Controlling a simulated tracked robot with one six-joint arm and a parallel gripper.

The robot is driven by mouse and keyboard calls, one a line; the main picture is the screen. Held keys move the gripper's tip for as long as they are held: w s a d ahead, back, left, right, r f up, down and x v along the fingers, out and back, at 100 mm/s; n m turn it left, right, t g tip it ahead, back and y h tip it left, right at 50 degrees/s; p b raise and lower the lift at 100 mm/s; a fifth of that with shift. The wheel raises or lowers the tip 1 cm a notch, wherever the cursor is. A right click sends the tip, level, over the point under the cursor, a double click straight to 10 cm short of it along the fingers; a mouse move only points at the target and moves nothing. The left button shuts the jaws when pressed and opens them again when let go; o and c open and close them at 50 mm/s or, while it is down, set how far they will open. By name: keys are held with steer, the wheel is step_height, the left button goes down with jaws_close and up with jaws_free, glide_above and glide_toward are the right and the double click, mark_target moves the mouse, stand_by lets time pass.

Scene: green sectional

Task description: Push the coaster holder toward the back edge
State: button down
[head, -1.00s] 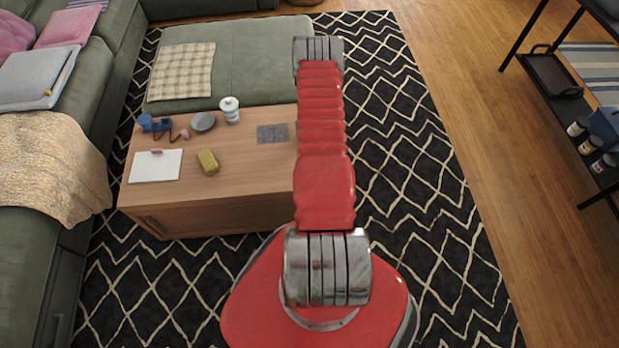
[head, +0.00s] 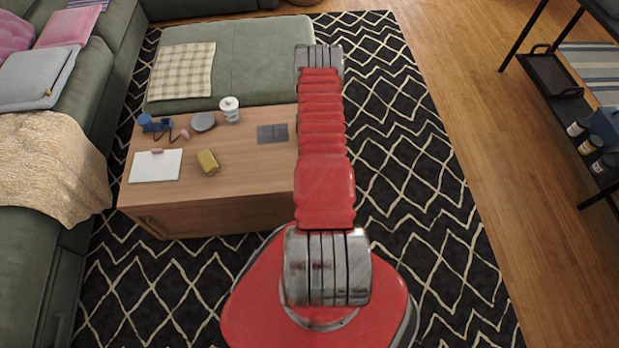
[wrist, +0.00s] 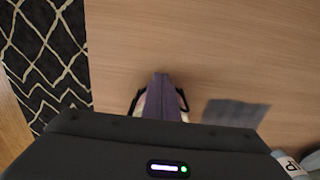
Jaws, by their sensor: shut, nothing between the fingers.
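My gripper (wrist: 160,80) shows in the wrist view as two purplish fingers pressed together, pointing over the wooden table top. Behind the fingers, black curved edges with a cream part stick out on both sides; this looks like the coaster holder (wrist: 183,101), mostly hidden by the fingers. I cannot tell whether the fingers touch it. In the head view my red arm covers the gripper and the right part of the table, and I cannot make out the holder there.
A grey mat (head: 272,133) and a white canister (head: 229,110) are near the holder on the wooden table (head: 235,175). Bare table top lies ahead of the fingers.

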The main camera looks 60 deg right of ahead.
steer(key=shift+w+d, duration=0.1)
steer(key=shift+d, duration=0.05)
steer(key=shift+w+d, duration=0.45)
steer(key=shift+d, duration=0.25)
steer(key=shift+w+d, duration=0.4)
steer(key=shift+d, duration=0.25)
steer(key=shift+d, duration=0.15)
steer(key=shift+w+d, duration=0.4)
steer(key=shift+d, duration=0.2)
steer(key=shift+w+d, duration=0.4)
steer(key=shift+d, duration=0.2)
steer(key=shift+s+a+r, duration=0.2)
steer(key=shift+a+r, duration=0.1)
steer(key=shift+r, duration=1.2)
steer(key=shift+s+a+r, duration=0.15)
steer(key=shift+a+r, duration=0.15)
steer(key=shift+r, duration=1.2)
steer(key=shift+s+a+r, duration=0.2)
steer(key=shift+a+r, duration=0.1)
steer(key=shift+r, duration=1.2)
